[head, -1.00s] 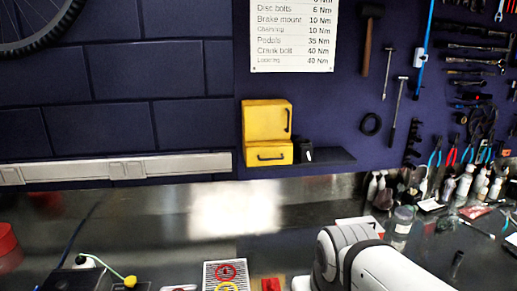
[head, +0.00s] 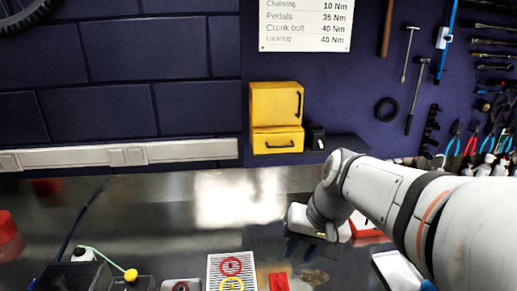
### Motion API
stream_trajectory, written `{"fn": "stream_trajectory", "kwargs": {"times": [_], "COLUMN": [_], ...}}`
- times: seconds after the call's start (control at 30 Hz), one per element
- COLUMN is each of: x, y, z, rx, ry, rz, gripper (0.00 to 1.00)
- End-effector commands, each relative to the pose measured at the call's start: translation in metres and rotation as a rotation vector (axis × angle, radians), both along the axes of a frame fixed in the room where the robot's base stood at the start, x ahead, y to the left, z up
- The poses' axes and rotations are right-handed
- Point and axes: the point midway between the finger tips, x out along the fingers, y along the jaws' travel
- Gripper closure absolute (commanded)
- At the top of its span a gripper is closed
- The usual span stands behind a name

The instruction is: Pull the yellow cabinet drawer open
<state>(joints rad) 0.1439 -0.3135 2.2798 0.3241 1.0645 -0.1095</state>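The yellow cabinet (head: 274,103) hangs on the dark blue wall above the bench. Its upper door has a dark vertical handle at the right edge. The yellow drawer (head: 262,138) is the lower part, with a dark horizontal handle (head: 280,146); its front looks flush with the cabinet, so it appears closed. My gripper (head: 303,250) is low over the bench, below and to the right of the cabinet, well apart from the drawer. It points downward. Its fingers are dark and small, and I cannot tell whether they are open or shut.
A dark shelf (head: 345,144) with a small black box (head: 316,137) sits right of the cabinet. A grey slatted tray (head: 220,277) with red and yellow rings and a red block (head: 279,281) lie on the bench. The bench below the cabinet is clear.

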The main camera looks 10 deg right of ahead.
Motion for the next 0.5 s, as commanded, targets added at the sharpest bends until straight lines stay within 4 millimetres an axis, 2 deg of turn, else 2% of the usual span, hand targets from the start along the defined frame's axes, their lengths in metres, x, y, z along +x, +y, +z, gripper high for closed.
{"fn": "stream_trajectory", "kwargs": {"times": [0.03, 0.13, 0.27, 0.37, 0.5], "x": [0.024, 0.067, 0.129, 0.178, 0.238], "y": [0.003, 0.010, 0.009, -0.002, -0.031], "z": [0.002, 0.015, 0.031, 0.044, 0.059], "rx": [0.084, 0.266, 0.508, 0.698, 0.939], "ry": [0.033, 0.075, 0.097, 0.086, 0.036], "rz": [-0.039, -0.097, -0.157, -0.191, -0.217], "gripper": [0.70, 0.70, 0.70, 0.70, 0.70]}}
